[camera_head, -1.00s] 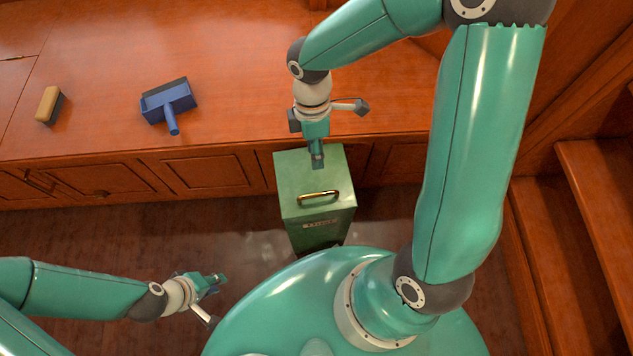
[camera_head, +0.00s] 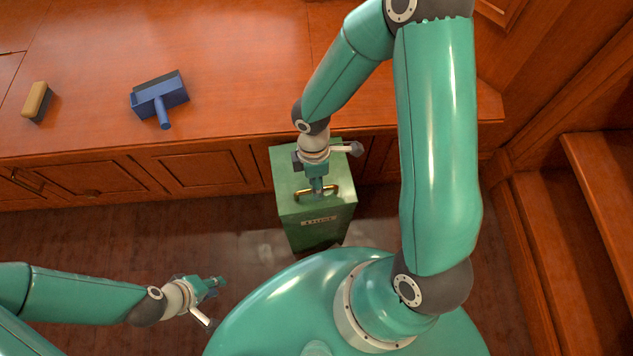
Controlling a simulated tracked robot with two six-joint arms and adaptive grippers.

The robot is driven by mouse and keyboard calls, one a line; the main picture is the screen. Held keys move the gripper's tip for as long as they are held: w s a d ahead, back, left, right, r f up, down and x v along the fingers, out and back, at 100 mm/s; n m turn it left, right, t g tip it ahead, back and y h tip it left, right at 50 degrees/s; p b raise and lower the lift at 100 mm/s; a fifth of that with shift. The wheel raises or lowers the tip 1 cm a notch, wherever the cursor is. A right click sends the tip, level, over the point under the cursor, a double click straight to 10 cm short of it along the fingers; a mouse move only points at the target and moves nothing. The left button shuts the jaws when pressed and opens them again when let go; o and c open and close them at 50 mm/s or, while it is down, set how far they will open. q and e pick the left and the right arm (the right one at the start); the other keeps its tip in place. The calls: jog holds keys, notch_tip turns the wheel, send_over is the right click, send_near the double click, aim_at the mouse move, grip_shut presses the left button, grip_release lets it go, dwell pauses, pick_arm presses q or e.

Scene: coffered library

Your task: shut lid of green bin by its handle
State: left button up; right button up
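The green bin (camera_head: 318,233) stands on the floor in front of the wooden cabinet, with a label on its front. Its green lid (camera_head: 290,178) lies flat on top and looks level. The brass handle (camera_head: 334,194) is on the lid near the front edge. My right gripper (camera_head: 317,193) points down over the middle of the handle and partly covers it. I cannot tell whether its fingers touch or grip the handle. My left gripper (camera_head: 219,284) is off to the lower left, over the floor, away from the bin; its fingers are too small to read.
A blue dustpan-like tool (camera_head: 160,98) and a brush with a tan back (camera_head: 37,101) lie on the wooden cabinet top (camera_head: 230,70). Wooden steps (camera_head: 600,190) are on the right. The floor left of the bin (camera_head: 150,235) is clear.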

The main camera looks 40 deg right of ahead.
grip_shut()
jog(key=shift+r, duration=0.2)
grip_release()
dwell(0.3)
notch_tip(320, 180, up, 12)
jog(key=w+d, duration=0.1)
jog(key=w, duration=0.1)
jog(key=shift+f, duration=0.2)
jog(key=shift+w, duration=0.1)
dwell(0.3)
